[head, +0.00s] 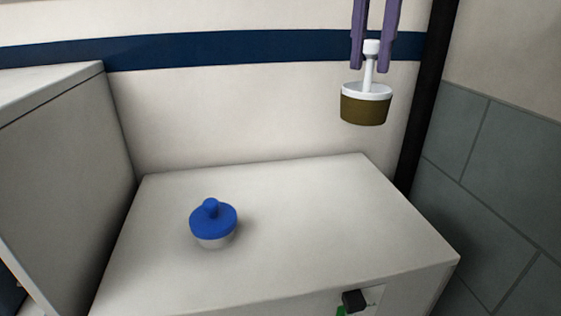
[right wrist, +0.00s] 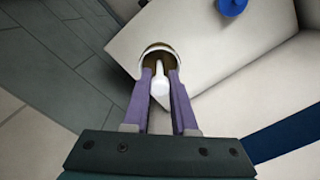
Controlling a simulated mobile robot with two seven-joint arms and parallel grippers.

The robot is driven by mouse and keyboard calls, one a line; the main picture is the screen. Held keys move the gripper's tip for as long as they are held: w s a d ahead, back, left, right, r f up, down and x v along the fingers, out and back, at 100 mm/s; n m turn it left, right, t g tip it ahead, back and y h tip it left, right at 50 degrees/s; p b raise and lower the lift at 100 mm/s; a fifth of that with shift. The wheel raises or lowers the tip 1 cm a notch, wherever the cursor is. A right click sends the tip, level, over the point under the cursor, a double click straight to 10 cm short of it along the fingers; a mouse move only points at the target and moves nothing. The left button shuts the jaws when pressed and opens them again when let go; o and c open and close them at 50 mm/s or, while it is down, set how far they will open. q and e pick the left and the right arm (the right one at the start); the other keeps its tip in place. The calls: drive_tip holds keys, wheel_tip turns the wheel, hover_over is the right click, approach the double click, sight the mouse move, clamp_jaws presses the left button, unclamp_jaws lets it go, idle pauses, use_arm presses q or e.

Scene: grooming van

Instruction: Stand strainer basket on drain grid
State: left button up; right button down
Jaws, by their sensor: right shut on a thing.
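The strainer basket (head: 365,106) has an olive-brown cup with a white rim and a white upright stem with a knob. My right gripper (head: 373,62), with purple fingers, is shut on the stem's knob and holds the basket upright in the air, above and behind the white cabinet top. In the right wrist view the basket (right wrist: 158,54) hangs between the tips of my right gripper (right wrist: 160,80). I cannot make out a drain grid in either view. My left gripper is not in view.
A blue-topped knobbed object (head: 213,220) with a pale base stands on the white cabinet top (head: 320,220), which is otherwise clear. A black switch (head: 355,300) is on its front. A taller grey-white cabinet (head: 60,160) stands at left, a black post (head: 428,90) at right.

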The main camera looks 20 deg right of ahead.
sight(368, 96)
wheel_tip(368, 96, down, 6)
drive_tip(key=shift+s+d+f+b, duration=0.1)
drive_tip(key=shift+d+b, duration=0.05)
drive_tip(key=shift+b, duration=0.9)
drive_tip(key=shift+f+p, duration=0.3)
drive_tip(key=shift+f, duration=6.75)
drive_tip(key=shift+f, duration=0.1)
drive_tip(key=c, duration=0.7)
unclamp_jaws()
